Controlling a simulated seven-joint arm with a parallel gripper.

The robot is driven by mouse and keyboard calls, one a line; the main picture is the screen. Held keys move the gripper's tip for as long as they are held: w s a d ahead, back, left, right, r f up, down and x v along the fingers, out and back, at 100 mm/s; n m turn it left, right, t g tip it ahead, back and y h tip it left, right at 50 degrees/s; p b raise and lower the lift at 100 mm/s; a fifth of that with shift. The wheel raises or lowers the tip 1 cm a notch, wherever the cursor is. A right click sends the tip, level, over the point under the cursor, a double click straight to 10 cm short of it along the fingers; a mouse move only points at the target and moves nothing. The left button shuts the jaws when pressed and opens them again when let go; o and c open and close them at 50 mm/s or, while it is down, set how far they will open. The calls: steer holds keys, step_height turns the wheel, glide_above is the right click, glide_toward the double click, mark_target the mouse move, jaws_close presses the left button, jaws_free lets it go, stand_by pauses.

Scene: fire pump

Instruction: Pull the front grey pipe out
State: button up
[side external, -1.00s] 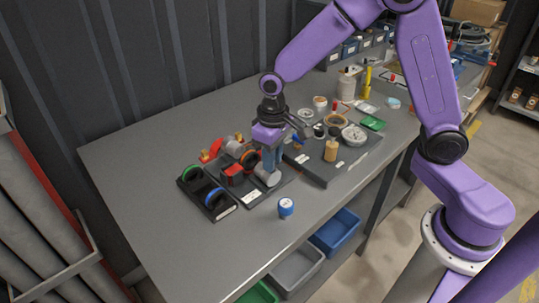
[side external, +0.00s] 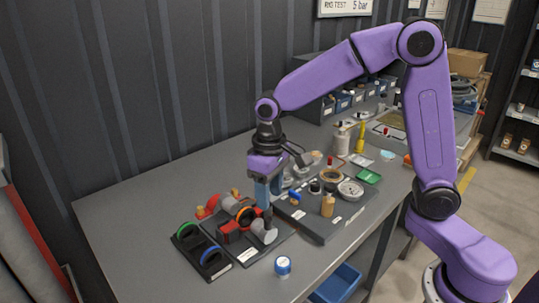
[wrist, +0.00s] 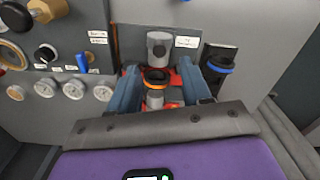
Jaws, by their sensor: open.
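The front grey pipe (side external: 262,233) sticks out of the red pump body (side external: 228,232) toward the table's front edge; in the wrist view the grey pipe (wrist: 159,50) is at the top, beyond the fingertips. My gripper (side external: 268,212) points down over the pump, its fingers beside and partly in front of the pipe's inner end. In the wrist view my gripper (wrist: 156,88) is open, fingers left and right of an orange ring (wrist: 154,76) on the pump. I see nothing held. Contact between fingers and pump cannot be told. Another grey pipe (side external: 230,204) is at the back.
A black tray (side external: 207,263) with green and blue rings is left of the pump. A gauge panel (side external: 345,213) is close on the right. Free table lies at the front left.

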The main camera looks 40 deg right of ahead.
step_height(320, 180, up, 10)
stand_by(0.4)
steer(key=shift+r, duration=0.1)
steer(key=s+d+f+n, duration=0.2)
steer(key=s+f+n, duration=0.1)
steer(key=s, duration=0.5)
steer(key=s+d+f+n, duration=0.3)
steer(key=s, duration=0.5)
steer(key=s+d+f+n, duration=0.2)
steer(key=s+f+n, duration=0.1)
steer(key=s, duration=0.6)
steer(key=shift+d+f+n, duration=0.15)
steer(key=shift+f+n, duration=0.1)
steer(key=shift+n, duration=0.05)
